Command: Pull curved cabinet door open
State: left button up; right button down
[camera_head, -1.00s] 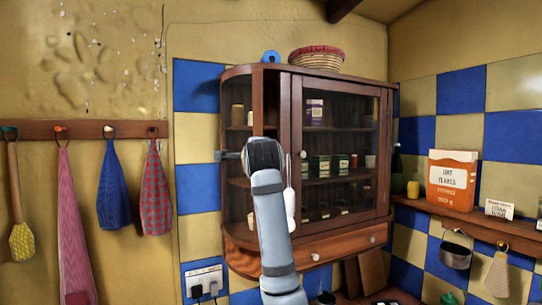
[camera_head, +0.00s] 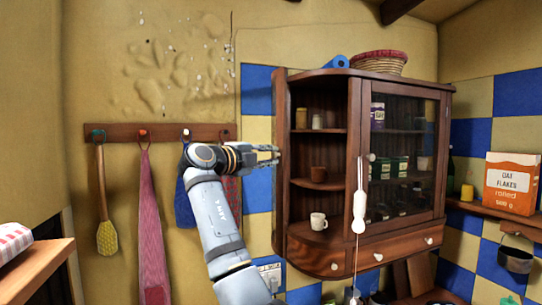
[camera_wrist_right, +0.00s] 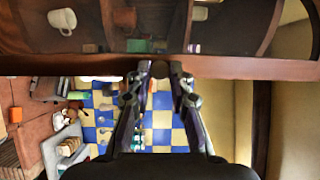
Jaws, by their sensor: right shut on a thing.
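The brown wooden cabinet (camera_head: 401,236) hangs on the tiled wall. Its curved door (camera_head: 279,190) is swung out to the left and shows nearly edge-on, so the rounded left section stands open. A white mug (camera_head: 318,221) and small jars show on its shelves. My right gripper (camera_head: 275,155) is at the door's frame, shut on it; the arm comes up from below. In the right wrist view, the fingers (camera_wrist_right: 161,76) meet the brown door frame (camera_wrist_right: 225,66), with a mug (camera_wrist_right: 62,21) seen beyond. The exact contact is small and partly hidden. My left gripper is not in view.
A wooden peg rail (camera_head: 112,132) with cloths and a brush is on the left wall, close behind my arm. A basket (camera_head: 379,62) sits on the cabinet top. An oat flakes box (camera_head: 511,183) stands at right.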

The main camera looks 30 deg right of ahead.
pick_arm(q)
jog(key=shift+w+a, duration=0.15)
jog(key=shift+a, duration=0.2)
pick_arm(e)
jog(key=shift+w+a+f+m+g+h, duration=0.1)
jog(key=shift+w+a+m+g+h, duration=0.2)
jog(key=shift+w+a+m+g, duration=0.35)
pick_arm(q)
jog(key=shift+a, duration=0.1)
pick_arm(e)
jog(key=shift+w+a, duration=0.1)
jog(key=c, duration=1.2)
grip_release()
